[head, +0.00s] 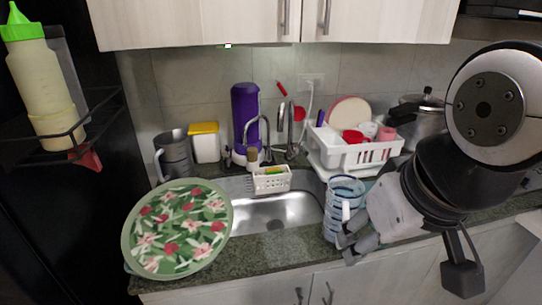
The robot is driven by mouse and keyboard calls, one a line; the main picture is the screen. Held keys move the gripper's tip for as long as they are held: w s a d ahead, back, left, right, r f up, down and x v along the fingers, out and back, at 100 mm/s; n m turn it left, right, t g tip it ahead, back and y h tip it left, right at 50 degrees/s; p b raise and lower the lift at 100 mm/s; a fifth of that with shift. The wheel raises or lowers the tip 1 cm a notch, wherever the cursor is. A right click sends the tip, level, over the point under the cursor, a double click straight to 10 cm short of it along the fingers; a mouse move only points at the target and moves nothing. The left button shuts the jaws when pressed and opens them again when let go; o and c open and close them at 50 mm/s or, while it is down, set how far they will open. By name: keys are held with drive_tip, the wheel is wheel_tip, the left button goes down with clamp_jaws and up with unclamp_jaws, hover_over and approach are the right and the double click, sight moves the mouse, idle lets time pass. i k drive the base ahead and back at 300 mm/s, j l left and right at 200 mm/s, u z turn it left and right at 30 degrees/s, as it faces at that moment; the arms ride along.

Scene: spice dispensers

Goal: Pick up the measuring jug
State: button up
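A clear jug with bluish bands and a pale handle (344,194) stands upright on the counter at the right of the sink; it looks like the measuring jug. My gripper (349,248) is at the jug's lower right side, with its dark fingers close to the jug's base and handle. The gripper's body hides part of the jug's right side. I cannot tell whether the fingers touch the jug or how far apart they are. A dark grey jug (176,156) with a handle on its left stands at the back left of the counter.
A green floral round tray (178,229) covers the counter's front left. The sink (283,212) holds a white caddy (271,180) at its back. A white dish rack (358,154) with dishes stands behind the jug, and a pot (421,122) is at the back right. Cabinets hang above.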

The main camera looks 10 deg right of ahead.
sight(344, 192)
drive_tip(key=z, duration=0.75)
drive_tip(key=i+j+z, duration=0.25)
drive_tip(key=j, duration=0.2)
drive_tip(key=i, duration=0.05)
